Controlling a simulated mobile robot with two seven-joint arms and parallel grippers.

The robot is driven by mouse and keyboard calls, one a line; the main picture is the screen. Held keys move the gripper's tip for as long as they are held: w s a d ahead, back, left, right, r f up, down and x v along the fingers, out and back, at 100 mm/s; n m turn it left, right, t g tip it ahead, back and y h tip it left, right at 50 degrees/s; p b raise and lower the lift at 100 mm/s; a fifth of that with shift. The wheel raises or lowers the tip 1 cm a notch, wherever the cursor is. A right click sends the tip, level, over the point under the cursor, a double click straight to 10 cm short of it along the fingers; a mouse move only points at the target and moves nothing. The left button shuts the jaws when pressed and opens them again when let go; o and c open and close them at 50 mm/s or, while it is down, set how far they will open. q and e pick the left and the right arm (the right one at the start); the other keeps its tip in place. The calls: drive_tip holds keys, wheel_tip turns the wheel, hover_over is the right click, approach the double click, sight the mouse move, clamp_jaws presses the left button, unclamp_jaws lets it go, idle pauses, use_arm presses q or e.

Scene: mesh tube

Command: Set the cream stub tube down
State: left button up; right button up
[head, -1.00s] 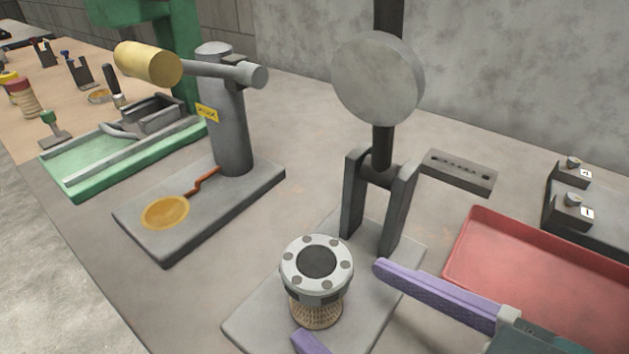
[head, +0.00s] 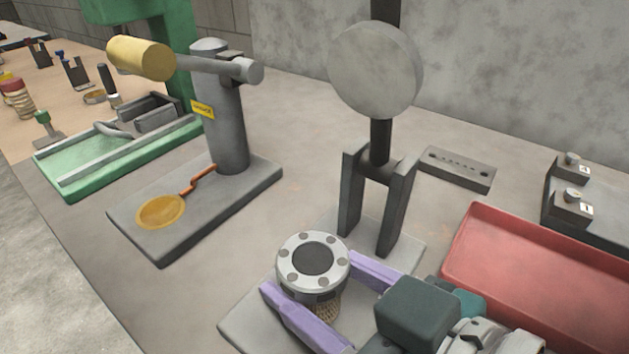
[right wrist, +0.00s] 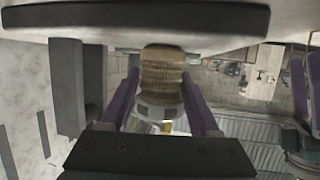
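The cream stub tube (head: 328,311) is a short woven mesh tube under a grey bolted ring (head: 313,264) with a dark round centre. It stands upright on the pale base plate (head: 240,327) of the press stand. It also shows in the right wrist view (right wrist: 162,70). My right gripper (head: 308,272) has its purple fingers on either side of the tube and ring. The fingers look spread, with narrow gaps beside the tube. The ring hides part of the mesh. My left gripper seems to show, cut off, at the right edge of the right wrist view (right wrist: 306,88).
The dark fork posts (head: 380,200) and round grey disc (head: 376,70) rise behind the tube. A red tray (head: 480,240) lies to the right. A grey stand (head: 222,110) with a yellow roller and gold disc is on the left. Bare bench lies between the stands.

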drive_tip(key=c, duration=0.9)
clamp_jaws()
drive_tip(key=shift+r, duration=0.15)
